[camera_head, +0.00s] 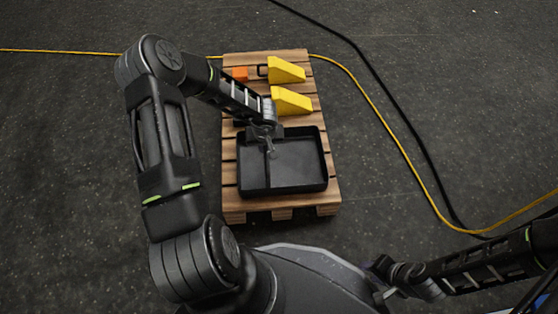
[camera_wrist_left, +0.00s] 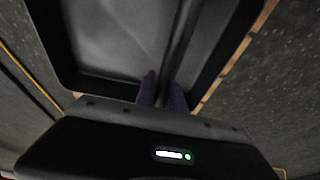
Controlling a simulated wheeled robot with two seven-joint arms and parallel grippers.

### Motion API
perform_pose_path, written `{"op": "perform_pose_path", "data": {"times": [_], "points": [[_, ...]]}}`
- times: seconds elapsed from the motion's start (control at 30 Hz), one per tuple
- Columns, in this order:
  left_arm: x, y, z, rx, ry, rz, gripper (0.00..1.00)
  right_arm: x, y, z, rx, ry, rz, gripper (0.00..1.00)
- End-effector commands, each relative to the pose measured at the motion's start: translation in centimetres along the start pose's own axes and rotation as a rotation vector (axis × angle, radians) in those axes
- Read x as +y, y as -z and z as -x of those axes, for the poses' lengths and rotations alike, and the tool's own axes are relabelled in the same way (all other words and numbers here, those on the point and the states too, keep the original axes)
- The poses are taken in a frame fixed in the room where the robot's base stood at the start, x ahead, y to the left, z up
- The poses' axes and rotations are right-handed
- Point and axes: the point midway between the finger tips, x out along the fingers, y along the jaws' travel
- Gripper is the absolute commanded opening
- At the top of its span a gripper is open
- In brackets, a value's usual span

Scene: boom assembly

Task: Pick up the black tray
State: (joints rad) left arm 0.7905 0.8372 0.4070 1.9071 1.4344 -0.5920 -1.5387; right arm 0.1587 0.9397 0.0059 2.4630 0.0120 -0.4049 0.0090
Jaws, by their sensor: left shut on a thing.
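The black tray (camera_head: 300,165) lies on a wooden pallet, with a divider running across its inside. My left gripper (camera_head: 271,150) reaches over the tray's far wall from above. The rest of the tray's floor (camera_wrist_left: 115,35) looks empty there. My right gripper (camera_head: 384,268) is low at the right of the head view, well apart from the tray; its fingers are too small and dark to read.
The wooden pallet (camera_head: 230,203) carries two yellow wedge-shaped parts (camera_head: 286,70) and a small orange part (camera_head: 240,73) beyond the tray. A yellow cable (camera_head: 385,125) and a black cable (camera_head: 372,68) cross the dark floor to the right.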

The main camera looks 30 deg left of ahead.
Motion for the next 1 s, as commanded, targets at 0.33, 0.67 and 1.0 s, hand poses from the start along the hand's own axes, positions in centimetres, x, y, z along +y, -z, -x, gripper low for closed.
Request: {"op": "perform_pose_path", "data": {"times": [0.33, 0.67, 1.0], "points": [[0.0, 0.0, 0.0, 0.000, 0.000, 0.000, 0.00, 0.0, 0.0, 0.0, 0.000, 0.000, 0.000, 0.36], [0.0, 0.2, 0.6, 0.002, -0.001, -0.001, 0.00, -0.1, 0.0, 0.4, -0.001, 0.000, 0.000, 0.36], [0.1, 1.8, 6.2, 0.004, -0.001, -0.002, 0.00, -1.4, -0.2, 4.6, -0.019, 0.000, 0.002, 0.36]]}}
